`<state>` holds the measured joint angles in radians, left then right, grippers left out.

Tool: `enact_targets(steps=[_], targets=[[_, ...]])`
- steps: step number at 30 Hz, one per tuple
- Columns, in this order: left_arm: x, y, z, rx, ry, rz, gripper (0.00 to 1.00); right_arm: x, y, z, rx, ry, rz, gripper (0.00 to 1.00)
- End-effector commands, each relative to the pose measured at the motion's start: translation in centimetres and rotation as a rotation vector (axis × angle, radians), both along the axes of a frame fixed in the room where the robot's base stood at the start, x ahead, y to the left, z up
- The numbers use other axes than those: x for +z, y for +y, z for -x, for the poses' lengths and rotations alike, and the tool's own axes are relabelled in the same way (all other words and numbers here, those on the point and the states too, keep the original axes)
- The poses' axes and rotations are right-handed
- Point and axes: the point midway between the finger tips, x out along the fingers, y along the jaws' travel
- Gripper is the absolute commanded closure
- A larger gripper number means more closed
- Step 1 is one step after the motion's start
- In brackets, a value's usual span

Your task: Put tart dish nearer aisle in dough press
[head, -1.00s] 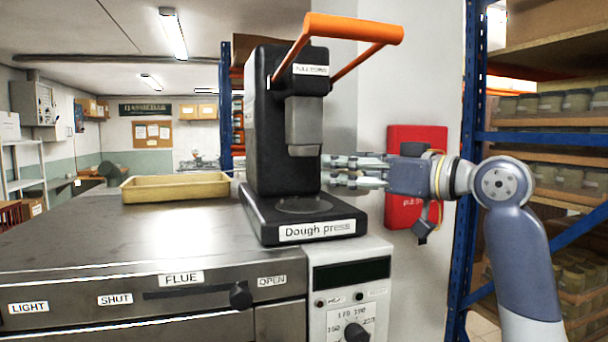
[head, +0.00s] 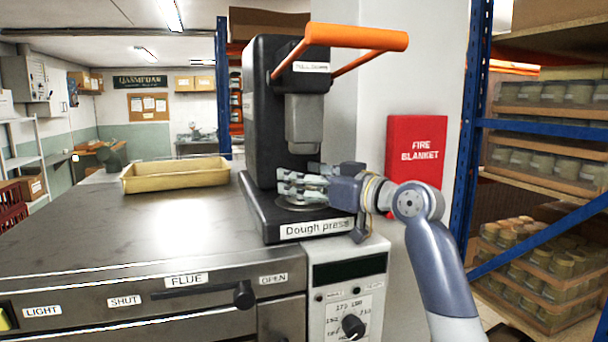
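The black dough press (head: 265,120) stands on the steel counter, with its orange handle (head: 355,36) raised. My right gripper (head: 284,182) reaches in from the right, under the press's grey head (head: 304,122) and just above the round plate (head: 300,203) on its base. Its fingers look parted, with nothing visible between them. They partly hide the plate, so I cannot tell whether anything thin lies there. I can make out no tart dish in the head view. My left gripper is out of view.
A shallow yellow tray (head: 180,177) stands on the steel counter (head: 130,225) left of the press. A red fire blanket box (head: 415,150) hangs on the wall behind my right arm. Blue-framed shelves with jars (head: 545,165) stand at the right. The counter's front left is clear.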

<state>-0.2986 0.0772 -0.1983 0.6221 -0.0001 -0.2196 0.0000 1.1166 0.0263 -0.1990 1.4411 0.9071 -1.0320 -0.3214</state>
Motion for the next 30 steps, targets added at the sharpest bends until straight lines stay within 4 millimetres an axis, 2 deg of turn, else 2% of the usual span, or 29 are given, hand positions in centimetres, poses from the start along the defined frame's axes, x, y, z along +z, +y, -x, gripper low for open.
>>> enact_targets(steps=[8, 9, 11, 24, 30], targets=[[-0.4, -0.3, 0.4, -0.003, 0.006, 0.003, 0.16, -0.4, 0.0, 0.0, 0.000, 0.000, 0.000, 0.60], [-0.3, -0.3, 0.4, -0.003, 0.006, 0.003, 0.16, -0.3, 0.0, 0.0, 0.000, 0.000, 0.000, 0.27], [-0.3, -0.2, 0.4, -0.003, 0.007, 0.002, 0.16, -0.3, 0.0, 0.0, 0.000, 0.000, 0.000, 0.15], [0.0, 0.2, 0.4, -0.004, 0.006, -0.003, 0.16, 0.2, -0.1, 0.1, 0.000, -0.001, -0.001, 0.15], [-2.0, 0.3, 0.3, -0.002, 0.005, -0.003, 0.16, -0.4, -2.5, 2.2, -0.002, -0.004, 0.001, 0.15]])
